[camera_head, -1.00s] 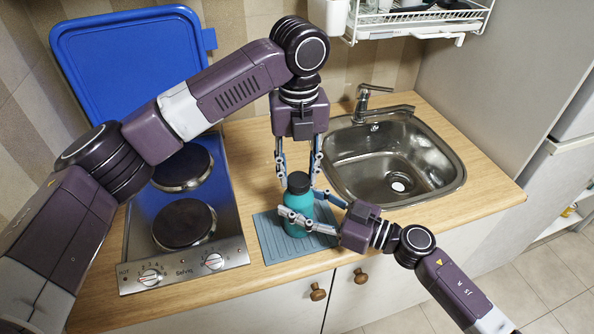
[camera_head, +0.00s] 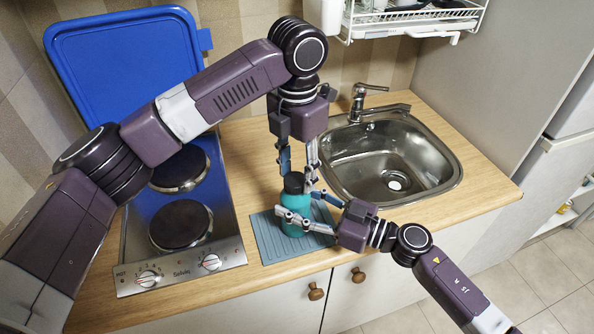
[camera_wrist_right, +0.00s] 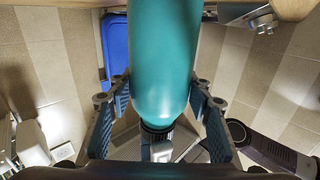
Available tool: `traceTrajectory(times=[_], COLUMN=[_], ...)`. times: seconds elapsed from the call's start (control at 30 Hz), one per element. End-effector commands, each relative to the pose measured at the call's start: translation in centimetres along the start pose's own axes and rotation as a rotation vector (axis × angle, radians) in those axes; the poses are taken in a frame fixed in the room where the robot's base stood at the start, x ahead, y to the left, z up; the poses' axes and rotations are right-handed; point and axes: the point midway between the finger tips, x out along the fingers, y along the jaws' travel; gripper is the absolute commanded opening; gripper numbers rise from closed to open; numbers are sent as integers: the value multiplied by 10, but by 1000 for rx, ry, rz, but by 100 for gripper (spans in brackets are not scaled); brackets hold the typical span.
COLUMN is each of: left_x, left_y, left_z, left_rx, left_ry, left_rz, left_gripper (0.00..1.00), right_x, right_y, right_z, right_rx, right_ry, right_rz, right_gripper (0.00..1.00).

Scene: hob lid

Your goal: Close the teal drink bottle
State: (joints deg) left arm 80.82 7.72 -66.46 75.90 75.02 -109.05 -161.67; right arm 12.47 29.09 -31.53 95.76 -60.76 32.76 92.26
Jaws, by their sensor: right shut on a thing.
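The teal drink bottle (camera_head: 294,218) stands upright on a grey-blue ribbed mat (camera_head: 273,245). Its black cap (camera_head: 293,182) is on its top; I cannot tell how tightly it sits. My right gripper (camera_head: 303,222) is shut on the bottle's body from the right. The wrist view shows the teal body (camera_wrist_right: 165,60) between its fingers, with the black cap (camera_wrist_right: 157,128) beyond. My left gripper (camera_head: 298,178) points down from above, with its fingers on either side of the cap. Whether they touch the cap is unclear.
The hob (camera_head: 224,224) with two plates is left of the mat, and a blue board (camera_head: 125,65) stands behind it. The steel sink (camera_head: 420,160) and its tap are at the right. The wooden worktop (camera_head: 250,150) has bare room behind the bottle.

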Motion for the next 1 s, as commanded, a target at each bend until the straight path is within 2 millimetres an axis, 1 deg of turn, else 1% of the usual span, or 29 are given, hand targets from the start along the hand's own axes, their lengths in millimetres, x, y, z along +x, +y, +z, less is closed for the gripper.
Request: traceTrajectory(times=[0.03,0.07,0.37,0.47,0.63,0.73,0.8,1.0], left_x=[0,0,-1,-9,-32,-42,-45,-45], left_y=[0,0,0,0,0,0,0,0], left_z=[0,0,0,0,0,0,0,0], left_rx=[0,-1,-1,-1,-1,-1,-1,-1], left_ry=[0,0,0,0,-2,0,1,1], left_rz=[0,0,0,1,1,-1,-1,-1], left_gripper=[48,50,50,50,50,50,50,49], right_x=[0,0,0,0,0,0,0,0], right_y=[-1,-1,-1,-1,-1,-1,-1,-1], right_z=[1,1,1,0,1,1,1,0], right_rx=[2,2,2,2,2,2,2,2], right_ry=[-1,-1,-1,-1,-1,-1,-1,0], right_rz=[-1,-1,-1,-1,-1,-1,-1,-1], right_gripper=[0,0,0,0,0,0,0,0])
